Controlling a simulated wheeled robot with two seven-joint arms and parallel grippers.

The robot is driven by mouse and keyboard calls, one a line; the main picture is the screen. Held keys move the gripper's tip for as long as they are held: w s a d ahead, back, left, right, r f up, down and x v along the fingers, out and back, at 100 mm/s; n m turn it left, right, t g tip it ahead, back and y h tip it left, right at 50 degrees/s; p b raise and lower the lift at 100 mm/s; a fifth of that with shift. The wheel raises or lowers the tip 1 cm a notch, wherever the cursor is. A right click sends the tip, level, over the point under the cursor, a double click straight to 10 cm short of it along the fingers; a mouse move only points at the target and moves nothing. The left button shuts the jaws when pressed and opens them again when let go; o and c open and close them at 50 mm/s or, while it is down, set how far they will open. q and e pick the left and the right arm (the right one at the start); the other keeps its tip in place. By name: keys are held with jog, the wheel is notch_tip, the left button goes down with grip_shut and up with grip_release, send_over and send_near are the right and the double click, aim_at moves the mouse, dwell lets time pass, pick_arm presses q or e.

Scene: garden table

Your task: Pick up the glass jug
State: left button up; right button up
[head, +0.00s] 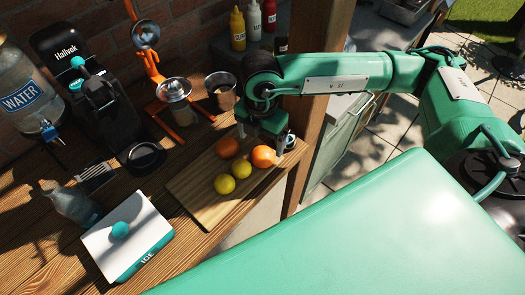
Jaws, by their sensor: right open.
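A clear glass vessel (73,204), which looks like the glass jug, stands on the wooden table at the left, beside the white ice box (110,245). Its handle is hard to make out. Another clear glass container (176,100) stands at the orange juicer in the back; I cannot tell its exact shape. My right gripper (263,138) points down over the far end of the cutting board, close to the oranges. It is open, and I see nothing held in it. It is well to the right of the clear vessel. My left gripper is not in view.
A cutting board (191,202) holds two oranges (228,147) and two lemons (224,184). A water dispenser (22,85), a black machine (103,105) and a metal cup (221,90) stand behind. A wooden post (318,90) rises beside my right arm.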

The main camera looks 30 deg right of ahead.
aim_at(262, 152)
jog(key=shift+f+p, duration=0.35)
jog(key=shift+f, duration=0.55)
jog(key=f, duration=0.1)
jog(key=f+p, duration=0.1)
jog(key=f, duration=0.1)
jog(key=f+p, duration=0.1)
jog(key=shift+w+d+f, duration=0.15)
jog(key=shift+w+d, duration=0.1)
jog(key=shift+d, duration=0.1)
jog(key=shift+f, duration=0.25)
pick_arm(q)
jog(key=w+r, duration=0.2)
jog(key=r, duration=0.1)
pick_arm(e)
jog(key=c, duration=1.1)
jog(key=shift+r, duration=0.1)
